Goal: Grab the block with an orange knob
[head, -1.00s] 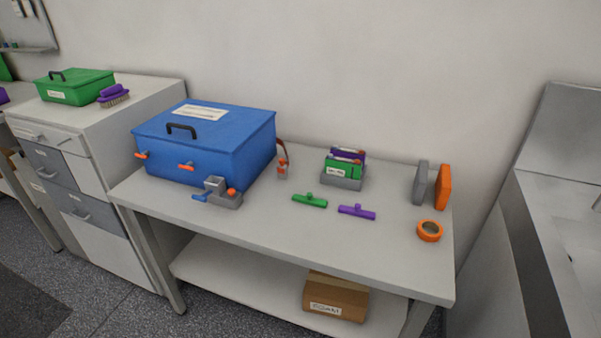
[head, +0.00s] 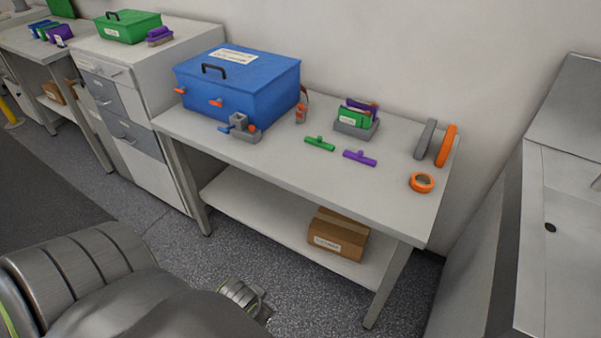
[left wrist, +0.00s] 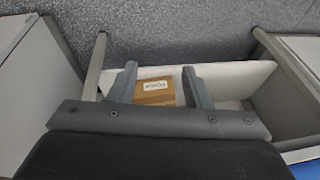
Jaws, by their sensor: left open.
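A grey block with a small orange knob (head: 247,134) stands on the table at the front right corner of the blue box in the head view. A blue lever sticks out to its left. My left gripper (left wrist: 160,78) is open and empty in the left wrist view, its two fingers spread apart. The lower shelf and a cardboard box lie beyond the fingers, and the block is not visible there. In the head view my left arm fills the lower left, away from the table and well short of the block. My right gripper is not in view.
The blue box (head: 238,88) stands behind the block. A green piece (head: 320,144) and a purple piece (head: 360,158) lie to the right, with an orange ring (head: 421,182) farther right. A cardboard box (head: 338,233) sits on the lower shelf. The table's front strip is clear.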

